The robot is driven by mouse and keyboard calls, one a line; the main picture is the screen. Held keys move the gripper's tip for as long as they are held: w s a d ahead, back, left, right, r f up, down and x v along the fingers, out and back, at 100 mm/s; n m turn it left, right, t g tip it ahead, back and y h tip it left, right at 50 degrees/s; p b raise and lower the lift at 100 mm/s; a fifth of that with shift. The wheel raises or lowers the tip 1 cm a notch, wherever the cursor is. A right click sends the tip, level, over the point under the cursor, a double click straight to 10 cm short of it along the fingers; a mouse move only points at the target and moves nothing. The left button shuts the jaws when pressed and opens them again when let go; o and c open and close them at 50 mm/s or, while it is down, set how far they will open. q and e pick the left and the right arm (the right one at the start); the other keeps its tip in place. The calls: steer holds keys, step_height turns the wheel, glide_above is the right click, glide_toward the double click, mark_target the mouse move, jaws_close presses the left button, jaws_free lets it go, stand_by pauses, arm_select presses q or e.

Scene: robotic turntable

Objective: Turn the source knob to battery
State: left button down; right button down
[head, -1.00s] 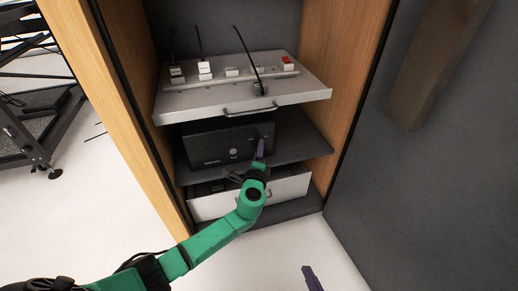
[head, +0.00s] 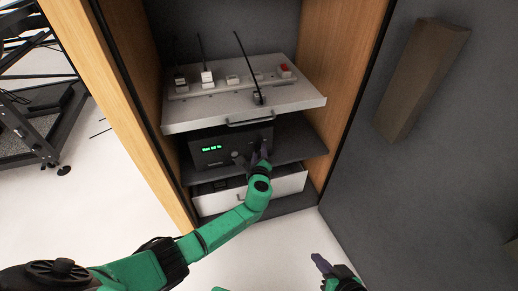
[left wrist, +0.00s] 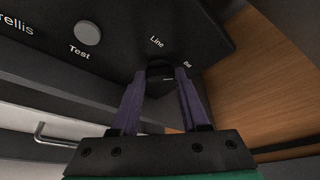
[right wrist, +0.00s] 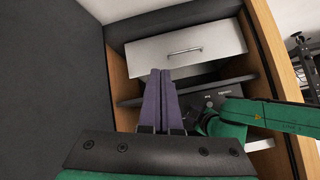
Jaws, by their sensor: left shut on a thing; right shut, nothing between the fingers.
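A black box-shaped unit (head: 205,158) with a lit green display (head: 212,149) sits on the cabinet's middle shelf. In the left wrist view its front (left wrist: 120,22) shows a round grey Test button (left wrist: 87,33) and the labels "Line" and "Bat" around a dark source knob (left wrist: 160,67). My left gripper (head: 263,152) is shut on this knob, one purple finger on each side. The fingers hide part of the knob, and I cannot tell which label it points to. My right gripper (head: 318,258) is shut and empty, low in front of the cabinet; its fingers touch in the right wrist view (right wrist: 160,75).
Above the unit is a pulled-out grey shelf (head: 190,118) with a handle, carrying a power strip with plugs (head: 207,76). Below is a white drawer (head: 290,184). Wooden cabinet walls (head: 323,70) stand close on both sides. The floor in front is open.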

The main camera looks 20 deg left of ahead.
steer(key=shift+s+d+r+g, duration=0.15)
steer(key=shift+d+r+g, duration=0.1)
steer(key=shift+d+g, duration=0.35)
arm_select(q)
steer(key=shift+c, duration=2)
jaws_free()
steer(key=shift+s+r, duration=0.1)
steer(key=shift+s, duration=0.05)
steer(key=p+v, duration=0.5)
steer(key=v, duration=0.9)
steer(key=shift+p, duration=0.3)
arm_select(e)
steer(key=s+d+r+g+h, duration=0.4)
steer(key=s+d+g, duration=0.1)
steer(key=d, duration=0.5)
steer(key=shift+s+r+m, duration=0.15)
steer(key=shift+r+m, duration=0.15)
